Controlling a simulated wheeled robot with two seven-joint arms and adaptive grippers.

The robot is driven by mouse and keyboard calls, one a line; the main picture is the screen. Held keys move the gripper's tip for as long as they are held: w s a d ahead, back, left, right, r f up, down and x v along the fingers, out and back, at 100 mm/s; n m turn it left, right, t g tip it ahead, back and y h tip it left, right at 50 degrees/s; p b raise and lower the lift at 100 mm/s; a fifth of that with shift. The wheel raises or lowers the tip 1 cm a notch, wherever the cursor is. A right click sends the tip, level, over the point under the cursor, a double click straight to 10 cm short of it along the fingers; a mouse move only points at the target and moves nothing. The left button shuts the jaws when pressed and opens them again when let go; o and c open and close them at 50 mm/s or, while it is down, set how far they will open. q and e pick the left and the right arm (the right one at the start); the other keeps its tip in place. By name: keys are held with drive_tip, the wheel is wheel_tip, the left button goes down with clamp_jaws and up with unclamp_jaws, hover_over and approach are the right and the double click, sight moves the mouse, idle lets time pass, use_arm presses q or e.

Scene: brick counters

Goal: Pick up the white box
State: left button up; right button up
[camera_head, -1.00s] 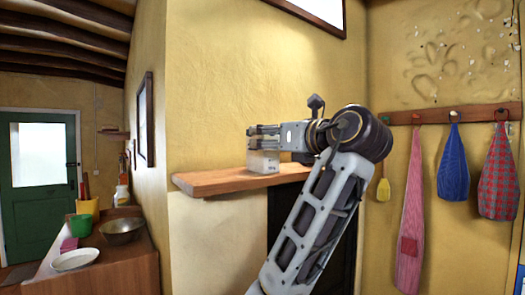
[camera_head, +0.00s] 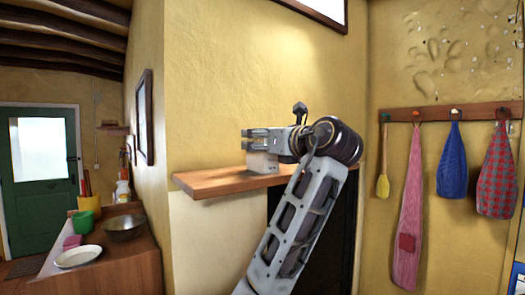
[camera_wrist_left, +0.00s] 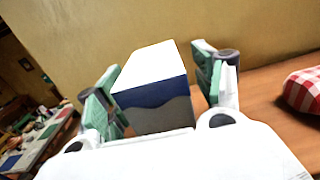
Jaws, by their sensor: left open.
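The white box (camera_head: 262,163) stands on the wooden shelf (camera_head: 215,183), partly hidden under my left gripper in the head view. My left gripper (camera_head: 246,139) is open, level, at the upper part of the box. In the left wrist view the box (camera_wrist_left: 152,62) shows a white top and a dark blue and grey side. It lies between the two spread green-padded fingers of the gripper (camera_wrist_left: 158,66). A gap shows at the right finger; whether the left finger touches the box I cannot tell. My right gripper is not in view.
A yellow wall (camera_head: 235,80) stands behind the shelf. A red-checked cloth thing (camera_wrist_left: 302,92) lies to the right in the left wrist view. A counter (camera_head: 110,265) with a bowl (camera_head: 124,228) and plate (camera_head: 78,256) is at the left. Cloths hang from a rack (camera_head: 440,111) at the right.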

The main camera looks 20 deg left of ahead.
use_arm(q)
drive_tip(key=c, duration=1.1)
drive_tip(key=shift+r, duration=0.1)
drive_tip(key=shift+r+b, duration=0.75)
drive_tip(key=shift+r, duration=4.15)
